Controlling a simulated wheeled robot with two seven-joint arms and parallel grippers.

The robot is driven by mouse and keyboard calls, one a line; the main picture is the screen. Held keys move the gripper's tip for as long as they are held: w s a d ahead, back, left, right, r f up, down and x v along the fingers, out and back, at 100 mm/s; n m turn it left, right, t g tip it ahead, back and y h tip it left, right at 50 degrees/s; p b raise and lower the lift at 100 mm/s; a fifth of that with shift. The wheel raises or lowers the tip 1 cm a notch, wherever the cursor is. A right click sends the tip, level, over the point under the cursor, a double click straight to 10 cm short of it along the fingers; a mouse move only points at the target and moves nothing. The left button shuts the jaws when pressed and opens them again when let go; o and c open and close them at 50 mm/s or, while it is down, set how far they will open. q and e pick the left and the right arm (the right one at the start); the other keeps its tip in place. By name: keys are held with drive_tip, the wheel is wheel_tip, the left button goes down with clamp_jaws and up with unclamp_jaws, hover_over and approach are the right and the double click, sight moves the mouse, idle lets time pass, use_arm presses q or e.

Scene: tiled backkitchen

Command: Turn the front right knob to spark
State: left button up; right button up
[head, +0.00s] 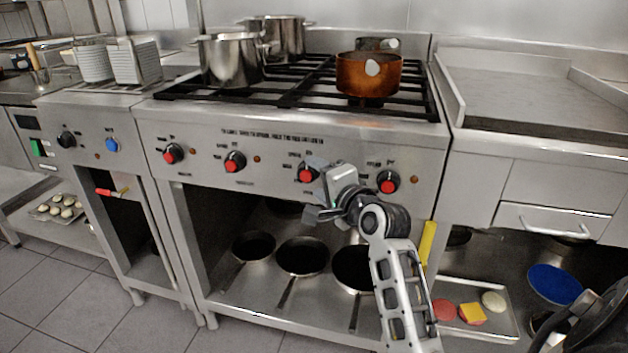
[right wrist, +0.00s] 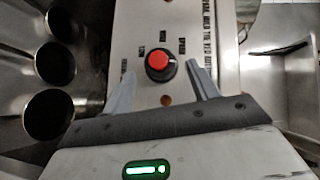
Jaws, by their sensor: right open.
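The stove's front panel (head: 215,135) carries a row of black knobs with red caps: a far left one (head: 172,153), a second one (head: 234,161), a third one (head: 307,172) and a rightmost one (head: 388,181). In the right wrist view a red-capped knob (right wrist: 159,65) stands ahead between the two spread fingers, with no clear contact. My left gripper is not in view.
Two steel pots (head: 232,60) and a copper pot (head: 368,75) stand on the burner grates. Several black pans (head: 302,256) lie on the shelf below. A tray (head: 510,325) with food and a blue plate (head: 554,284) are at lower right. A flat griddle (head: 540,85) adjoins.

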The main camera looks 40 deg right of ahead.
drive_tip(key=shift+w+f, duration=0.1)
drive_tip(key=shift+w, duration=0.8)
drive_tip(key=shift+w+d, duration=0.1)
drive_tip(key=shift+w, duration=0.1)
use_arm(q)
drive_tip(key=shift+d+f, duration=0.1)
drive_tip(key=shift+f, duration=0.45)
